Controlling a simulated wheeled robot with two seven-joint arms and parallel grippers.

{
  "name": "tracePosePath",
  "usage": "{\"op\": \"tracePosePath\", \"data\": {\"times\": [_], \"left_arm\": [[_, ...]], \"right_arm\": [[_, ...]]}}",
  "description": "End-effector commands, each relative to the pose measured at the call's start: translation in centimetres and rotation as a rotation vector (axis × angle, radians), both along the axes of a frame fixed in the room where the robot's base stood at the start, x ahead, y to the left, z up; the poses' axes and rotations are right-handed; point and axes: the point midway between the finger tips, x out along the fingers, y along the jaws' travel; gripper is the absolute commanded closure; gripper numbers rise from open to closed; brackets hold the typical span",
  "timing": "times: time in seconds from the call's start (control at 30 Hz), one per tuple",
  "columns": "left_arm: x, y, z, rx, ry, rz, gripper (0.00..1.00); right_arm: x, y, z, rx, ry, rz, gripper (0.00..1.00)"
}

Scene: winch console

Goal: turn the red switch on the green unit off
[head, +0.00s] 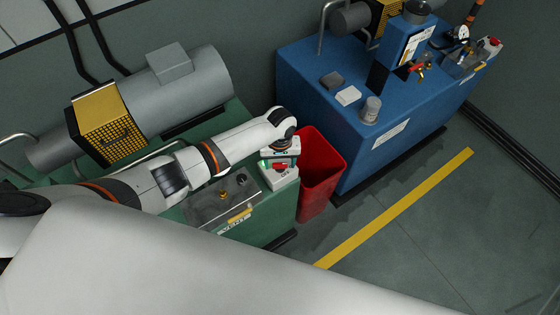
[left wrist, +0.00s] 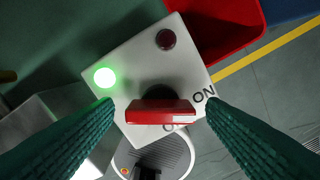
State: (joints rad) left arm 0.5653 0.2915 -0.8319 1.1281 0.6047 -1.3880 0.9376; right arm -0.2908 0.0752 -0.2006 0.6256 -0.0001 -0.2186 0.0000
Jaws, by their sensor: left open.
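The green unit (head: 272,220) stands at the left in the head view. A white switch box (head: 292,184) sits at its right end, and it fills the middle of the left wrist view (left wrist: 140,65). Its red switch (left wrist: 160,112) is a bar-shaped handle with its right end near the printed ON. A second label is partly hidden beneath it. A green lamp (left wrist: 105,77) is lit; a dark red lamp (left wrist: 166,39) looks unlit. My left gripper (left wrist: 160,122) is open above the box, one finger on each side of the handle, with visible gaps. My right gripper is not in view.
A red bin (head: 322,165) stands close beside the switch box. A blue unit (head: 310,75) with its own red switch (head: 492,42) is beyond it. A metal panel (head: 210,208) with knobs is left of the box. Floor right of the yellow line (head: 400,205) is clear.

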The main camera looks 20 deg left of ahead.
Motion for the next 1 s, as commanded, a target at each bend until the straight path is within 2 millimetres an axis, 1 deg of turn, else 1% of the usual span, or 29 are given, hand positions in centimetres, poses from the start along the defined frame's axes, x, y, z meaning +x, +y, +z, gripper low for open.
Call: {"op": "tracePosePath", "data": {"times": [0.27, 0.3, 0.57, 0.8, 1.0], "left_arm": [[0.0, 0.0, -0.2, -0.001, -0.001, 0.0, 0.35], [0.0, 0.0, -0.2, -0.001, -0.001, 0.0, 0.36], [0.0, 0.0, -0.2, -0.001, 0.0, 0.0, 0.79], [0.0, 0.0, -0.1, -0.001, 0.0, -0.017, 0.79], [0.0, 0.0, -0.1, -0.001, 0.001, -0.098, 0.79]], "right_arm": [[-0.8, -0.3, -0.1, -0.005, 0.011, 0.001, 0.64], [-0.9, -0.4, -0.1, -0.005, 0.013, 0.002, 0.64], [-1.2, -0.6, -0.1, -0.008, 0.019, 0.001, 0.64], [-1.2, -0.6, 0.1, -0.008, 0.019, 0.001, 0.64], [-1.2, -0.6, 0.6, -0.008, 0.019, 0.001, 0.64]]}}
